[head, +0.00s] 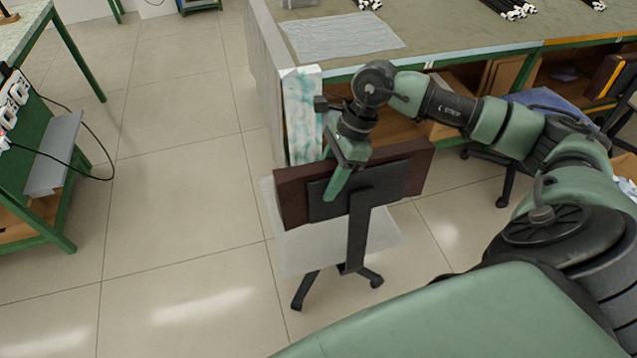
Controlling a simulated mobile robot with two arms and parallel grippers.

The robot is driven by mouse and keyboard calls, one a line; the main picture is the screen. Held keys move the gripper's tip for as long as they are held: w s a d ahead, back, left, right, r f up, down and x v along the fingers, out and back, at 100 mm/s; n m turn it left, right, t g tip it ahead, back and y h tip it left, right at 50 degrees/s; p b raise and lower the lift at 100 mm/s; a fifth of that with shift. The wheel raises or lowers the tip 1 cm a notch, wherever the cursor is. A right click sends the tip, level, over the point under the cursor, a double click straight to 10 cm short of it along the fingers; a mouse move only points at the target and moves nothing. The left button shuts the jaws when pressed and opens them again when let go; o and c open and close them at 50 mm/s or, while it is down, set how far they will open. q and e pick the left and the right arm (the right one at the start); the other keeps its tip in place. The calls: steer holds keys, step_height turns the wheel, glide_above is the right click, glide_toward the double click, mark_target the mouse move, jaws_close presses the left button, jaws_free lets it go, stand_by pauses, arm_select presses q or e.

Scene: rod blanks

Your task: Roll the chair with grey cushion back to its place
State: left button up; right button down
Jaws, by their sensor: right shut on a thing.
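The chair with the grey cushion stands on its wheeled base in the middle of the head view, its dark brown backrest (291,196) towards me. Its pale grey cushion (300,252) shows below and beyond the backrest. A black bracket runs down from the backrest to the dark legs and castors. My right gripper (340,183) reaches over the top of the backrest and is shut on it. The far finger is hidden behind the backrest. My left gripper is not in view.
A green-edged workbench (455,57) with open shelves stands just beyond the chair, bearing a pale sheet (340,36) and dark rods. A blue-seated chair (545,104) is at the right. Another green bench (52,190) stands at the left. The tiled floor between is clear.

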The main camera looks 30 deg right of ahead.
steer(key=w+d+b, duration=0.2)
steer(key=d+b, duration=0.3)
steer(key=d, duration=1.7)
steer(key=shift+w+f+b, duration=0.15)
steer(key=shift+f+b, duration=0.15)
steer(key=shift+f, duration=0.05)
steer(key=shift+d, duration=0.1)
